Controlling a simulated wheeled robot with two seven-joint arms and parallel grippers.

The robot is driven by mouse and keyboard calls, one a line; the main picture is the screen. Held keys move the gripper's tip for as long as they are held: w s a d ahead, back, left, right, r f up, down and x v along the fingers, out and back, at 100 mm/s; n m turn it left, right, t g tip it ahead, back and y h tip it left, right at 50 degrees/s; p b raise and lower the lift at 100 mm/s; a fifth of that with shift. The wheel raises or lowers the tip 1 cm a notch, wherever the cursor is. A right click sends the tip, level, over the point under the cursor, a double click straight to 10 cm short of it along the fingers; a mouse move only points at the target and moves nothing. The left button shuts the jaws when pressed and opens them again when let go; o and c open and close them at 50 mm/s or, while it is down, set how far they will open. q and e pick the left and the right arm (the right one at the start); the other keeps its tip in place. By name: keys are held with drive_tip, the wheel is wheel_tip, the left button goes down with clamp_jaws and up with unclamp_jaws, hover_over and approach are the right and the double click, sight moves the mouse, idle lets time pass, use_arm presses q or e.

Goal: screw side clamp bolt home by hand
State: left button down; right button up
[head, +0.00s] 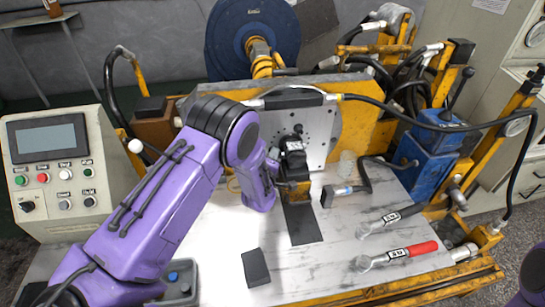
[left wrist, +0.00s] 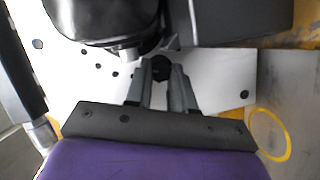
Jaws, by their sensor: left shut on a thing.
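My left gripper (head: 272,158) is at the left side of the black hydraulic motor (head: 293,160), which sits against the grey upright plate (head: 318,122). In the left wrist view, the two grey fingers of this gripper (left wrist: 161,76) close on the side clamp bolt, whose dark round head (left wrist: 160,67) shows between the fingertips. The bolt's shank and its hole are hidden, so I cannot tell how deep it sits. In the head view the wrist hides the bolt. My right gripper is not in view.
Two torque wrenches, one black-handled (head: 390,219) and one red-handled (head: 397,256), lie at the right of the bench. A black block (head: 256,267) lies in front. A control panel (head: 55,165) stands left. A black hose (head: 425,122) arches over the right side.

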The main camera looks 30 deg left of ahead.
use_arm(q)
drive_tip(key=c, duration=1)
unclamp_jaws()
drive_tip(key=shift+o, duration=0.2)
drive_tip(key=shift+d, duration=0.1)
drive_tip(key=b+v, duration=0.1)
drive_tip(key=v, duration=0.9)
drive_tip(key=shift+s+b, duration=0.25)
drive_tip(key=shift+b, duration=0.15)
